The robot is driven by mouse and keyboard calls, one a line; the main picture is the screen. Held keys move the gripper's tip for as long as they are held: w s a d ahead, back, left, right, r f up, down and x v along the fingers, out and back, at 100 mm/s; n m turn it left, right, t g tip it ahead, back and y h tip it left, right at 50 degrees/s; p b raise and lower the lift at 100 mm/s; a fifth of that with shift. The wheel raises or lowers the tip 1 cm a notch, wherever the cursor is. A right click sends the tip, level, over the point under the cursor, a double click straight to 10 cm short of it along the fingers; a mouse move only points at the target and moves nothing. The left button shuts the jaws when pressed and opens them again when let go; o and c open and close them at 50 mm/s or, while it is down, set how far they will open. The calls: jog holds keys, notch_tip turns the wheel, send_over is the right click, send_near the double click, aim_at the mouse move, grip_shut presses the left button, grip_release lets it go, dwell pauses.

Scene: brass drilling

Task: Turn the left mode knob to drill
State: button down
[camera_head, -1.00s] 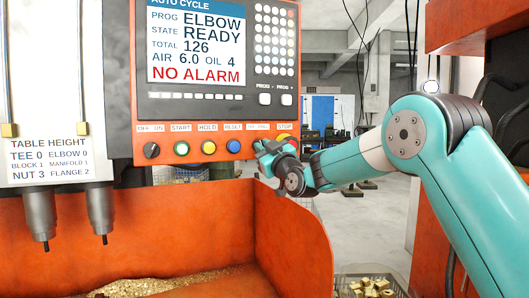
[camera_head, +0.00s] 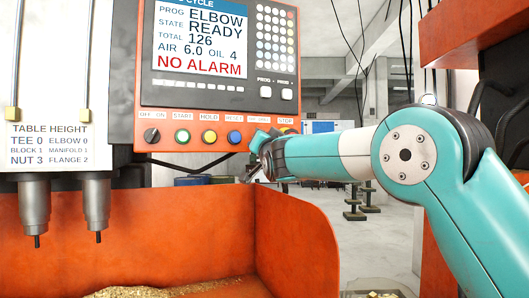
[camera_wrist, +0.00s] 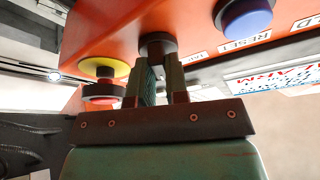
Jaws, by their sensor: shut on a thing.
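In the wrist view, a black knob (camera_wrist: 157,44) stands on the orange panel between the blue button and the red stop button. My gripper (camera_wrist: 160,70) is shut on this knob, one finger on each side. Its label is mostly hidden, so I cannot read its setting. In the head view, my gripper (camera_head: 258,142) is at the lower right of the control panel (camera_head: 215,118), between RESET and STOP. It hides the knob there.
Close beside the gripper are the blue RESET button (camera_wrist: 246,18) and the red stop button with its yellow ring (camera_wrist: 103,67). An OFF/ON knob (camera_head: 151,135) is at the panel's left. An orange guard (camera_head: 295,235) stands below my arm.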

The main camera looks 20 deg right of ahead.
jog(key=shift+f+m+h+b, duration=0.1)
jog(key=shift+m+h+b, duration=0.45)
jog(key=shift+m, duration=0.25)
jog(key=c, duration=1.1)
grip_release()
jog(key=b+v, duration=0.3)
jog(key=v, duration=0.2)
jog(key=b+v, duration=0.3)
jog(key=v, duration=0.3)
jog(key=b+v, duration=0.3)
jog(key=v, duration=0.3)
jog(key=shift+s+r, duration=0.35)
jog(key=shift+f, duration=0.1)
